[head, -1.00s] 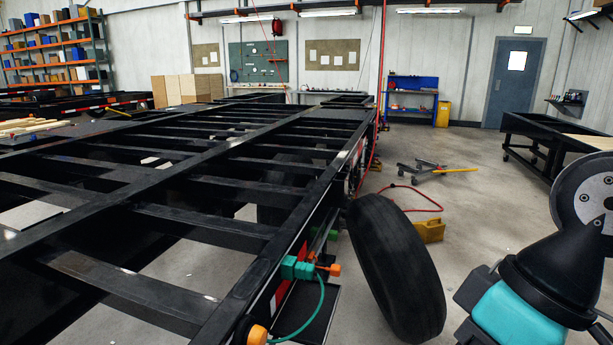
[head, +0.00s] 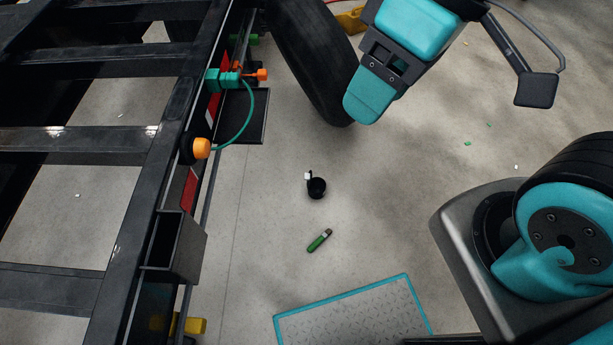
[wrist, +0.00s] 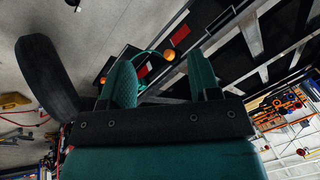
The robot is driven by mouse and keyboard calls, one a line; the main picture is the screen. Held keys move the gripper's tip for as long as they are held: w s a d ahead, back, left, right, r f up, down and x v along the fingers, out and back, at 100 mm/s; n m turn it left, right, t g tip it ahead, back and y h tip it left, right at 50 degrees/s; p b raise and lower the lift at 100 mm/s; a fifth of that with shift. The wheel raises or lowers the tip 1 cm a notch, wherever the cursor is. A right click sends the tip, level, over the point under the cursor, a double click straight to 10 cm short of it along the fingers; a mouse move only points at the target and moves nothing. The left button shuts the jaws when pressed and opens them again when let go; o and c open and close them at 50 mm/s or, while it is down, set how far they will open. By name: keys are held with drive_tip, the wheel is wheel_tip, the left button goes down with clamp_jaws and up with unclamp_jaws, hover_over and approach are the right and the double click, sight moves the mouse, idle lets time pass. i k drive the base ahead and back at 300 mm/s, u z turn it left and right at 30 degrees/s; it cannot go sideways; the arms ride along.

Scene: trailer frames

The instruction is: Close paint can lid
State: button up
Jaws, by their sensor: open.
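A small black round container (head: 317,188) stands on the floor in the head view, with a thin black upright piece and a white patch at its upper left. I cannot tell for sure whether it is the paint can or whether its lid is open. No separate lid shows clearly. My gripper (wrist: 161,62) shows in the wrist view with two teal fingers spread apart and nothing between them. It points toward the trailer frame's side and is not over the container.
The black trailer frame (head: 150,200) fills the left side. A tire (head: 310,60) leans beside it. A green stick-like thing (head: 320,240) lies on the floor. A teal-edged grey mat (head: 355,315) lies at the bottom. The floor around the container is mostly clear.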

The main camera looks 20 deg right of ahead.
sight(308, 176)
drive_tip(key=u, duration=0.3)
drive_tip(key=i, duration=0.95)
drive_tip(key=z, duration=0.55)
